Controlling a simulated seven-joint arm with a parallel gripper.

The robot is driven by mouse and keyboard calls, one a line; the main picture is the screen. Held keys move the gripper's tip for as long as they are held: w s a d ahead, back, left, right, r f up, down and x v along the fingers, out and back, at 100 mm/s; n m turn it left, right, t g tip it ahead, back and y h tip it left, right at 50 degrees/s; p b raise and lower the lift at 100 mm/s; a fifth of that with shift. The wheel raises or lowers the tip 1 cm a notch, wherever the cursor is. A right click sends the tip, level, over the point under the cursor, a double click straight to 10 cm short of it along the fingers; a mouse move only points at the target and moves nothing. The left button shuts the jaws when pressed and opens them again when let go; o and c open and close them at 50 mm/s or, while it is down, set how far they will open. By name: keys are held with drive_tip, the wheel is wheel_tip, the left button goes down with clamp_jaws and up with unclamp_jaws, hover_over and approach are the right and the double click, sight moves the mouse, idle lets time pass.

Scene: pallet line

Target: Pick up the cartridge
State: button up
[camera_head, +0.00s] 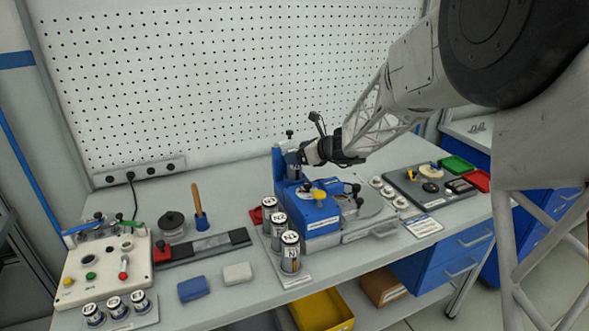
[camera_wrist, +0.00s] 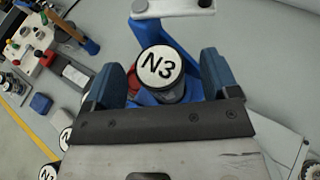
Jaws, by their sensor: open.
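A cylindrical cartridge labelled N3 (camera_wrist: 161,67) has a white top with a black rim and stands in a blue holder (camera_wrist: 232,118). In the wrist view it lies between the two blue fingers of my gripper (camera_wrist: 163,62), which are open with one on each side. I cannot tell whether either finger touches it. In the head view my gripper (camera_head: 308,153) is at the upright part of the blue machine (camera_head: 310,213), and the cartridge there is mostly hidden.
Several white-topped cartridges (camera_head: 290,238) stand in a row left of the machine, and more (camera_head: 115,304) stand at the front left. A control box (camera_head: 105,272) is at the left. A metal arm (camera_wrist: 172,7) sits just beyond the cartridge. The pegboard (camera_head: 230,80) closes the back.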

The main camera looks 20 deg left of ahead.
drive_tip(key=shift+x, duration=1.55)
drive_tip(key=shift+c, duration=0.2)
drive_tip(key=c, duration=1.1)
drive_tip(key=shift+r, duration=0.1)
drive_tip(key=shift+r, duration=4.95)
